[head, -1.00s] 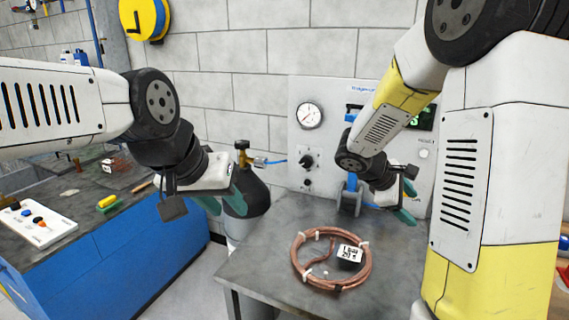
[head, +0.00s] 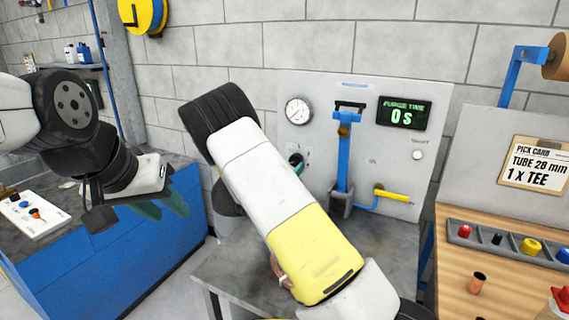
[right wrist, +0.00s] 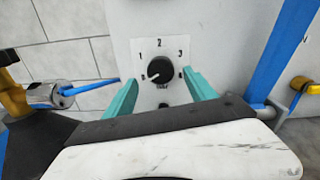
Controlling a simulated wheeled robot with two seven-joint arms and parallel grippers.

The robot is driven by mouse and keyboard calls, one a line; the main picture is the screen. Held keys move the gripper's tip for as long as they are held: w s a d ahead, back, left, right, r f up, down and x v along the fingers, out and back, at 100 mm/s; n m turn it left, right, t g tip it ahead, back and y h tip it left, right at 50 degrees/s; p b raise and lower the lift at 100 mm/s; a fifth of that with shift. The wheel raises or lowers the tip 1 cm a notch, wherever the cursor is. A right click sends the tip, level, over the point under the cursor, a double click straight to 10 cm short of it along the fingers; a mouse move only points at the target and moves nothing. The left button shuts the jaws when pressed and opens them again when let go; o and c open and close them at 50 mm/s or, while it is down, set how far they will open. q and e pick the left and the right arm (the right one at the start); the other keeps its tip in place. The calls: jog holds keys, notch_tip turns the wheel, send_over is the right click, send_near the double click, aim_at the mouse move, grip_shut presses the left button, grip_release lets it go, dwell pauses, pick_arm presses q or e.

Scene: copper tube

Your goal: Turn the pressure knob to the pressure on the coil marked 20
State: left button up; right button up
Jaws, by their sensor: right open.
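The black pressure knob (right wrist: 160,69) sits on the grey panel, with marks 1, 2 and 3 around it in the right wrist view. Its white pointer points to the lower left. My right gripper (right wrist: 160,85) is open, its teal fingers on either side of the knob, apart from it as far as I can tell. In the head view the knob (head: 295,158) is partly hidden by a teal finger. The copper coil (head: 278,269) is almost wholly hidden behind my right arm; its tag cannot be seen. My left gripper (head: 162,207) is open and empty at the left.
A round gauge (head: 298,111) and a "PURGE TIME 0 s" display (head: 404,113) are on the panel. A blue lever stand (head: 344,165) and yellow-handled valve (head: 392,195) are right of the knob. A blue hose (right wrist: 93,86) and brass fitting lie left of it.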

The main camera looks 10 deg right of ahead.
aim_at(294, 162)
jog(key=shift+x, duration=2.2)
jog(key=shift+d, duration=0.1)
jog(key=c, duration=1.4)
jog(key=shift+m, duration=0.3)
jog(key=m, duration=1.1)
jog(key=shift+m, duration=0.3)
